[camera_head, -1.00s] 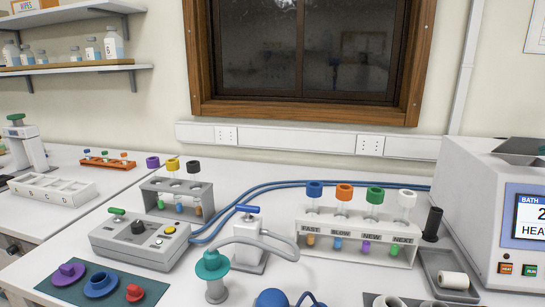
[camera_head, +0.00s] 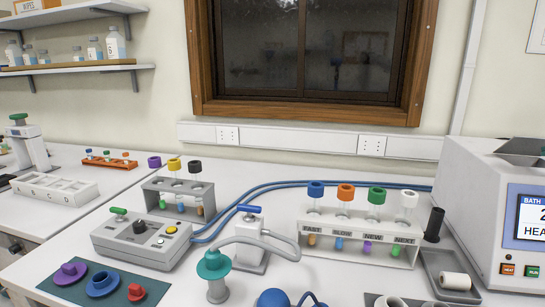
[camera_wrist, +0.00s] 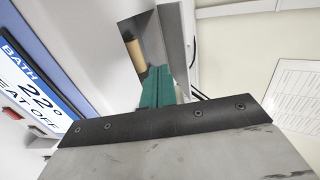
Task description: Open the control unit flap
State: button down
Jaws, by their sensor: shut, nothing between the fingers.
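The control unit (camera_head: 480,185) is the large pale box at the right edge of the head view, with a blue "BATH" display. On its top is a dark grey sloping piece (camera_head: 520,147), partly cut off by the frame. In the wrist view the display (camera_wrist: 28,85) is at the left. A grey panel (camera_wrist: 174,40), which looks like the flap, stands beside a recess holding a tan cylinder (camera_wrist: 134,52). My gripper (camera_wrist: 157,84), with green fingers, is shut and empty close to this panel and recess. I cannot tell whether it touches the panel.
A grey tray (camera_head: 430,262) with a white roll (camera_head: 454,281) and a black cylinder (camera_head: 433,224) stand left of the unit. A white tube rack (camera_head: 350,244) is further left. A wall with a posted sheet (camera_wrist: 296,95) shows beyond my gripper.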

aim_at(538, 141)
jog(key=shift+w, duration=0.1)
jog(key=shift+w+d, duration=0.25)
jog(key=shift+w, duration=0.7)
jog(key=shift+w+d, duration=0.2)
jog(key=shift+w, duration=0.75)
jog(key=shift+w+d, duration=0.25)
jog(key=shift+w, duration=0.7)
jog(key=shift+w+d+r, duration=0.1)
jog(key=shift+w+d, duration=0.05)
jog(key=shift+w, duration=0.55)
jog(key=shift+w+d, duration=0.15)
jog(key=shift+w, duration=0.5)
notch_tip(538, 141, up, 9)
